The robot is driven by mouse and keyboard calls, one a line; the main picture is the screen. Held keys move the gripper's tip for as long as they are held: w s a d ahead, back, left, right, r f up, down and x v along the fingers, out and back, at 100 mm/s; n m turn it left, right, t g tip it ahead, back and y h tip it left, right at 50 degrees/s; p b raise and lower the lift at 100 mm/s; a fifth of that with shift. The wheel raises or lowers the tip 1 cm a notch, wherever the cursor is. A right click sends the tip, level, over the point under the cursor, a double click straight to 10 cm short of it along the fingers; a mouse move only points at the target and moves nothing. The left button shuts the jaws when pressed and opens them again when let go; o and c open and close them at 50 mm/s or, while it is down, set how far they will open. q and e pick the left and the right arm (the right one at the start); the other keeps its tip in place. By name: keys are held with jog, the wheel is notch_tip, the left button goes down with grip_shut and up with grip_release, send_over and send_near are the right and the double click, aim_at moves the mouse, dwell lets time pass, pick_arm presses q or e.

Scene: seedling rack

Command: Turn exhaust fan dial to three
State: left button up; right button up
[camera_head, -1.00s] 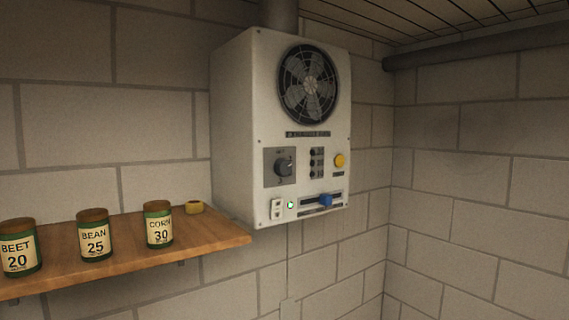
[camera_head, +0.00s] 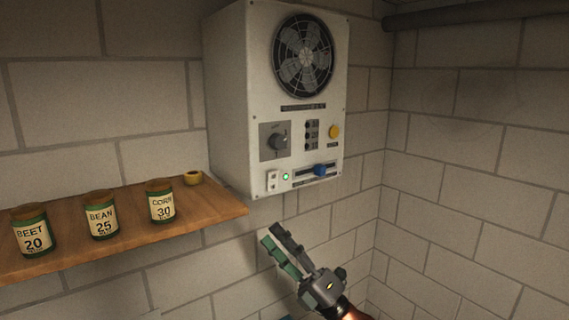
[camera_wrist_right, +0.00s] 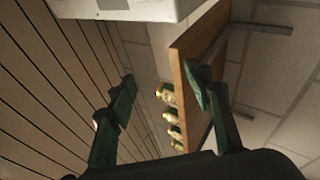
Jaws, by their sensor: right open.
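The exhaust fan box (camera_head: 232,110) is a white wall unit with a round black fan grille. Its dark dial (camera_head: 276,142) sits on a grey plate at the left of the front panel. The dial's numbers are too small to read. My right gripper (camera_head: 273,237) is below the box in the head view, its green fingers apart and empty, touching nothing. In the right wrist view its two fingers (camera_wrist_right: 158,88) stand wide apart, with the box's white underside (camera_wrist_right: 130,10) at the top. My left gripper is not in view.
The panel also has a yellow button (camera_head: 334,132), a blue slider (camera_head: 320,169), a green light (camera_head: 285,176) and small switches. A wooden shelf (camera_head: 130,237) at the left holds BEET, BEAN and CORN jars and a small yellow ring (camera_head: 193,177). The wall right of the box is clear.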

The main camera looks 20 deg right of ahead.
jog(key=a+r+n+g+y, duration=0.1)
jog(key=a+r+n+g, duration=0.65)
jog(key=n, duration=0.55)
jog(key=m+t+h+p, duration=0.25)
jog(key=t+h, duration=0.25)
jog(key=h, duration=0.6)
send_near(282, 144)
jog(key=x, duration=0.7)
jog(key=shift+w+a+r, duration=0.1)
jog(key=shift+r, duration=0.1)
jog(key=shift+w+a+f+p, duration=0.2)
jog(key=shift+w+p, duration=0.25)
jog(key=shift+w, duration=0.2)
jog(key=shift+c, duration=0.4)
